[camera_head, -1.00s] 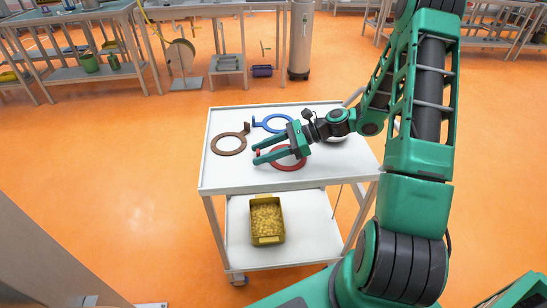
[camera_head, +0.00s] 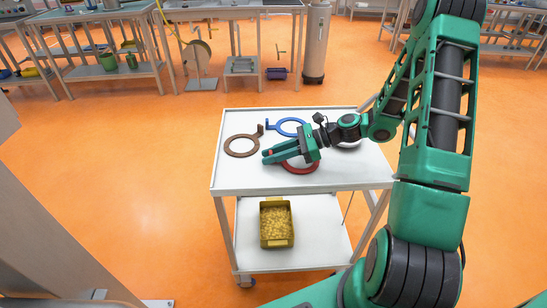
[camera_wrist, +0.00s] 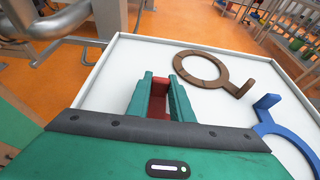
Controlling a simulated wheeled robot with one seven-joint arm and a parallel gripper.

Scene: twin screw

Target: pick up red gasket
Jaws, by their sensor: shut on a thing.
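The red gasket (camera_head: 302,169) is a flat ring on the white cart top, partly hidden under my gripper (camera_head: 266,157). In the wrist view its red upright tab (camera_wrist: 158,96) is between the two green fingers of my gripper (camera_wrist: 160,82). The fingers are shut on this tab. The ring looks to lie at or just above the cart top; I cannot tell which. Most of the ring is hidden in the wrist view.
A brown gasket (camera_head: 241,154) lies to the left and a blue gasket (camera_head: 291,122) behind, both on the cart (camera_head: 230,180). A yellow bin (camera_head: 276,240) of small pieces sits on the lower shelf. Workbenches stand at the back, with orange floor between.

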